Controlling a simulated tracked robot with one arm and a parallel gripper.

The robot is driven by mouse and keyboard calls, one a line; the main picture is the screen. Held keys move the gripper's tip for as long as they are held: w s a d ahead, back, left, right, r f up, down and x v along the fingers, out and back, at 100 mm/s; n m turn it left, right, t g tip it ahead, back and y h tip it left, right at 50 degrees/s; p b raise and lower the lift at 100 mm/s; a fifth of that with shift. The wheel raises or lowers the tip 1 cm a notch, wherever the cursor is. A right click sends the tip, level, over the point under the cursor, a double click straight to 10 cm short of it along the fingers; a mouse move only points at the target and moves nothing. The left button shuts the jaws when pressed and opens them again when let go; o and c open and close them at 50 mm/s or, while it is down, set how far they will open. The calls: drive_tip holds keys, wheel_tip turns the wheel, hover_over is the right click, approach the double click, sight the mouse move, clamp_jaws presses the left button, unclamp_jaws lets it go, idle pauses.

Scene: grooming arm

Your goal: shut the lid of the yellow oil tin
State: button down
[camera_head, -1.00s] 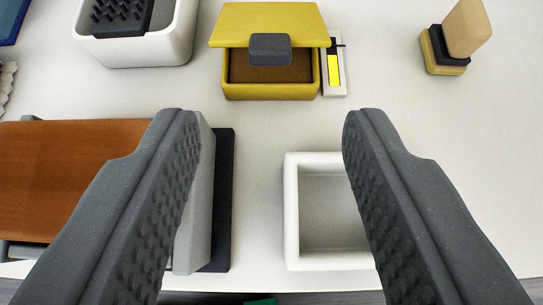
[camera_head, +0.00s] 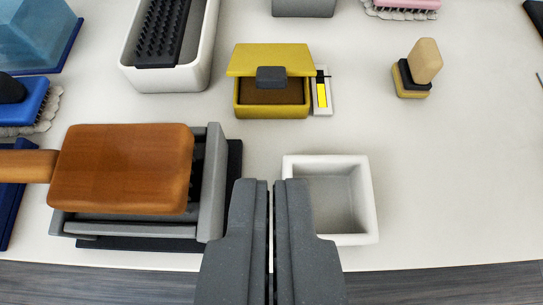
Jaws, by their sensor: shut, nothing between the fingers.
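The yellow oil tin (camera_head: 272,111) stands toward the back middle of the white table. Its yellow lid (camera_head: 270,56) is raised and tilted open, with a dark grey tab (camera_head: 271,77) at its front edge. Brown contents show in the gap below the lid. My gripper (camera_head: 269,183) is shut and empty at the bottom middle of the picture. It is apart from the tin, on the near side of it, with clear white table between them.
A white open box (camera_head: 365,205) stands just right of my gripper. A brown wooden brush (camera_head: 120,168) rests on a grey holder at left. A yellow-marked card (camera_head: 322,95) lies against the tin's right side. A white tray with a black brush (camera_head: 205,60) stands left of the tin.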

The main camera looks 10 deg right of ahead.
drive_tip(key=w+d+r+g+y+p, duration=0.1)
drive_tip(key=w+r+g+p, duration=0.3)
drive_tip(key=w+p, duration=0.3)
drive_tip(key=w+d+r+g+p, duration=0.1)
drive_tip(key=w+r+g+p, duration=0.3)
drive_tip(key=p, duration=0.4)
drive_tip(key=t, duration=0.1)
hover_over(270, 68)
drive_tip(key=f, duration=1)
drive_tip(key=shift+w+f, duration=0.1)
drive_tip(key=shift+w, duration=0.2)
drive_tip(key=shift+s+f+p, duration=0.3)
drive_tip(key=shift+s+f, duration=0.3)
drive_tip(key=shift+f, duration=0.35)
drive_tip(key=shift+s+a+f, duration=0.1)
drive_tip(key=shift+s+f, duration=0.2)
drive_tip(key=shift+f, duration=0.3)
